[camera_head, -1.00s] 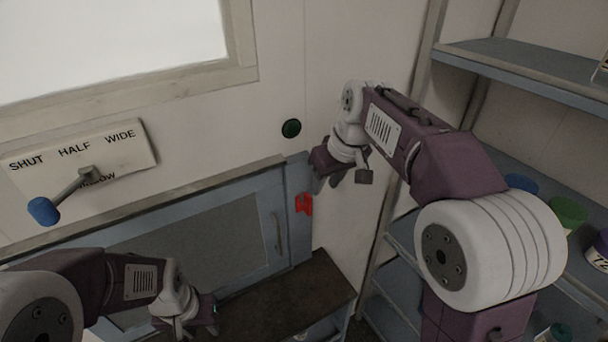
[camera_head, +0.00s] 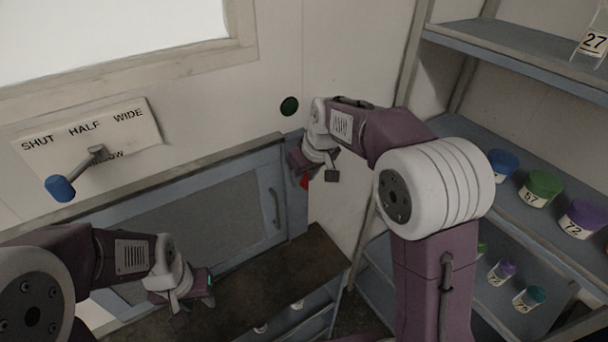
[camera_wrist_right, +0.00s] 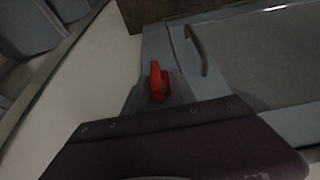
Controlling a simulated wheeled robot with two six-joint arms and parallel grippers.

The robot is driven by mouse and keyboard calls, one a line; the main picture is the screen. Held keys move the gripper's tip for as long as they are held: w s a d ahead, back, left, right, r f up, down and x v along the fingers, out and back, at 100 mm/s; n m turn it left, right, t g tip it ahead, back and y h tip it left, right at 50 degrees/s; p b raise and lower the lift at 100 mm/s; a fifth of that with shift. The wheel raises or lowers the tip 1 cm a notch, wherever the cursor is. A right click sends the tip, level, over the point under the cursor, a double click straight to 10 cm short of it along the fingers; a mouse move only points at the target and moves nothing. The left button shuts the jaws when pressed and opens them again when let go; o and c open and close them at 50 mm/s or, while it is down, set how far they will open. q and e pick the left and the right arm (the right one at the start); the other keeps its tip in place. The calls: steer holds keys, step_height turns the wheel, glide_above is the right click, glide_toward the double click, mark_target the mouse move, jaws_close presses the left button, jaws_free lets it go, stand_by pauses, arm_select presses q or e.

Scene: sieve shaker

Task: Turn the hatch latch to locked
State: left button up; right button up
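The red hatch latch (camera_head: 304,183) is on the frame to the right of the blue-grey hatch, mostly hidden behind my right gripper in the head view. It shows more clearly in the right wrist view (camera_wrist_right: 157,80), standing up and down in that picture. My right gripper (camera_head: 315,175) is in front of the latch, with its fingers apart and nothing seen between them. I cannot tell whether it touches the latch. The hatch (camera_head: 200,222) looks closed and has a handle (camera_head: 275,207). My left gripper (camera_head: 193,308) looks open and empty, low before the hatch.
A green button (camera_head: 289,106) is on the wall above the latch. A window lever with a blue knob (camera_head: 60,188) is at left, by its SHUT, HALF, WIDE plate (camera_head: 137,114). A dark bench top (camera_head: 300,262) lies below. Shelves (camera_head: 470,142) with several lidded jars stand right.

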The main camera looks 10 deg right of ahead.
steer(key=shift+w+d, duration=0.1)
steer(key=shift+w, duration=0.05)
steer(key=shift+c, duration=0.6)
steer(key=shift+d, duration=0.15)
jaws_close()
